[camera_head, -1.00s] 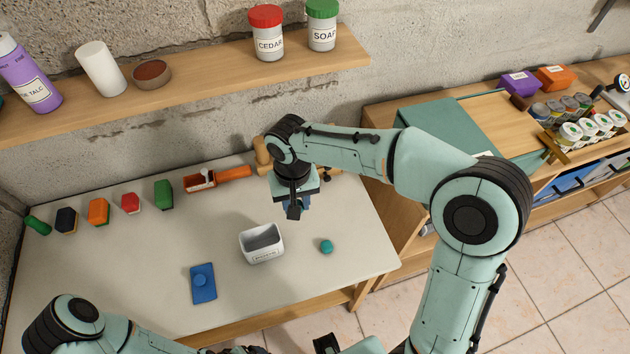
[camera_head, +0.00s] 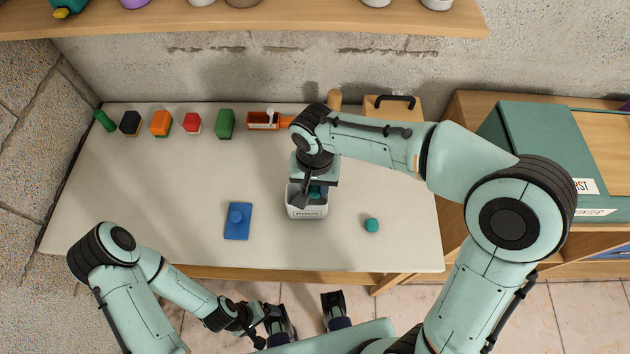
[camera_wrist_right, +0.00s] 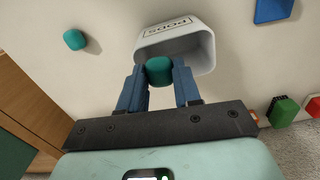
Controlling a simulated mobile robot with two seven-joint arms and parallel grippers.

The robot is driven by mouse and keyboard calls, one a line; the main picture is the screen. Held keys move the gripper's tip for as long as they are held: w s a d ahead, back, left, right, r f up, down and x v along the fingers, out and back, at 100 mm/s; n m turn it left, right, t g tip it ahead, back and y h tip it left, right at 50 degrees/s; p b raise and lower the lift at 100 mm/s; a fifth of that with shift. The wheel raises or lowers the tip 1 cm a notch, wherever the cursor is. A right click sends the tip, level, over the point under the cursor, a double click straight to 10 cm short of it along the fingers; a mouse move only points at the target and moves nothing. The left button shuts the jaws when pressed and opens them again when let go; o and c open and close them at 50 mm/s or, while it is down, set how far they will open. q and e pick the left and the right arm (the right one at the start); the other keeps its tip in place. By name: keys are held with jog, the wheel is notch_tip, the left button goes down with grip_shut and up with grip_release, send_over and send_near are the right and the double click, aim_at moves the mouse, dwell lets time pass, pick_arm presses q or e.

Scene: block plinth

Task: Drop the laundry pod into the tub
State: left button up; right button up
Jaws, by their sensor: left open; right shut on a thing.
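The tub (camera_head: 307,210) is a small white open box with a dark-lettered label, standing on the table; it also shows in the right wrist view (camera_wrist_right: 203,45). My right gripper (camera_wrist_right: 159,82) is shut on a teal laundry pod (camera_wrist_right: 159,70), held between its blue fingers. In the head view, this pod (camera_head: 315,193) shows at the tub's opening; I cannot tell how deep it is. A second teal pod (camera_head: 371,225) lies on the table to the right of the tub. My left gripper (camera_head: 308,315) is open and empty in front of the table.
A blue plate with a round knob (camera_head: 237,221) lies left of the tub. Several coloured blocks (camera_head: 160,124) stand in a row along the back, beside an orange tool holder (camera_head: 264,121). A wooden box with a black handle (camera_head: 393,107) is at the back right. The front left of the table is clear.

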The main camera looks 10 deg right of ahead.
aim_at(315, 189)
jog(key=shift+f, duration=0.55)
jog(key=o, duration=1.1)
notch_tip(315, 189, up, 14)
jog(key=p, duration=0.1)
jog(key=shift+f+p, duration=0.25)
jog(key=shift+p, duration=0.1)
jog(key=shift+f, duration=0.1)
